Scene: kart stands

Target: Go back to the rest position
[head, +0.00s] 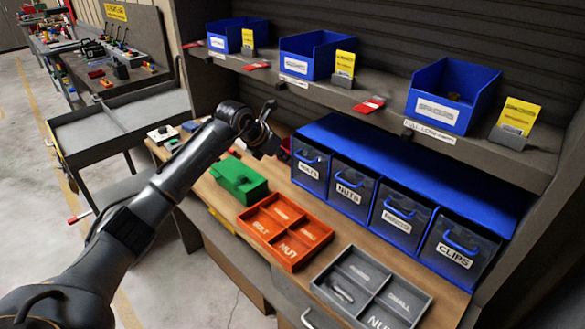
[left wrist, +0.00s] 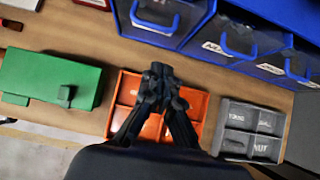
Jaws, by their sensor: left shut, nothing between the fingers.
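My left arm reaches in from the lower left in the head view. Its gripper (head: 264,140) hangs above the bench near the blue drawer unit, left of the first drawer. In the left wrist view the left gripper (left wrist: 157,72) is shut with its fingertips together and holds nothing. There it shows in front of the orange tray (left wrist: 195,104), apparently above it. My right gripper is in neither view.
The bench holds a green box (head: 238,180), an orange tray (head: 262,222) and a grey tray (head: 330,284). Blue drawers (head: 350,195) stand behind them. Blue bins (head: 312,54) sit on the shelf above. A grey cart (head: 95,130) stands at left; floor (head: 35,190) is open there.

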